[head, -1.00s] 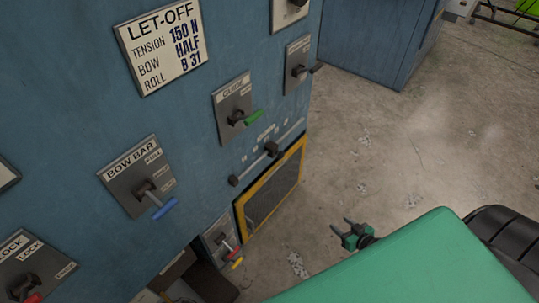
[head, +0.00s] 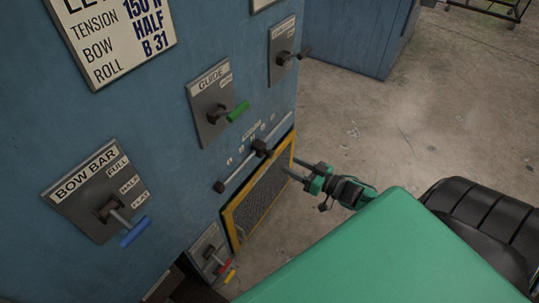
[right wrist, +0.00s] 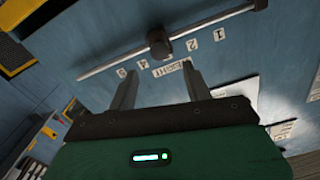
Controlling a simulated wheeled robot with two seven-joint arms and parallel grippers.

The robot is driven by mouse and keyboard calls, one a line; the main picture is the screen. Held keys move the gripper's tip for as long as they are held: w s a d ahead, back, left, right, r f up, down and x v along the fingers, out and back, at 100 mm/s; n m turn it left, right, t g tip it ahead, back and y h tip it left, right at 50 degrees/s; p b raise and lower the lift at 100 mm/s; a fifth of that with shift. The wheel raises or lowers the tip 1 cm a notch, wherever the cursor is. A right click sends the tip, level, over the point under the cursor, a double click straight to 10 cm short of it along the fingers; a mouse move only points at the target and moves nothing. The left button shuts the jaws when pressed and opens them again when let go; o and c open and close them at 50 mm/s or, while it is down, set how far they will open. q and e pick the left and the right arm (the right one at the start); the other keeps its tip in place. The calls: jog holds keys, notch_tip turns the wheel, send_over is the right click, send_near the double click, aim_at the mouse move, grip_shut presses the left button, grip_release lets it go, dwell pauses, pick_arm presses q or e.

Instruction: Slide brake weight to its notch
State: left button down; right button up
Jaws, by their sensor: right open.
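The brake weight, a dark round slider (head: 262,148), sits on a thin pale rod (head: 240,170) on the blue machine face. In the right wrist view the weight (right wrist: 159,42) is near the middle of the rod (right wrist: 110,63). Number plates 1 (right wrist: 219,34), 2 (right wrist: 192,44), 4 (right wrist: 143,64) and 5 (right wrist: 121,73) line the rod; the weight stands between 2 and 4, and no 3 shows. My right gripper (head: 289,167) is open and empty, to the right of the weight and apart from it. My left gripper is out of view.
A yellow-framed mesh panel (head: 230,219) lies below the rod. The green GUIDE lever (head: 238,111), blue BOW BAR lever (head: 134,232), a dark-handled lever (head: 304,54) and a red-yellow lever (head: 229,272) stick out nearby. The concrete floor (head: 390,130) on the right is open.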

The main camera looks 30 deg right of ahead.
aim_at(272, 156)
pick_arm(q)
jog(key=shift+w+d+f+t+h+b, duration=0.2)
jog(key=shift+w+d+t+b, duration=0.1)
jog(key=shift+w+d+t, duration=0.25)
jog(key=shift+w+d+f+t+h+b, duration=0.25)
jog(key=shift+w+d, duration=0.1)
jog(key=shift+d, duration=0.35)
pick_arm(e)
jog(key=x, duration=1)
jog(key=shift+c, duration=0.2)
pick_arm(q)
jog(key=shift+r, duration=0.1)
pick_arm(e)
jog(key=shift+s, duration=0.1)
grip_shut()
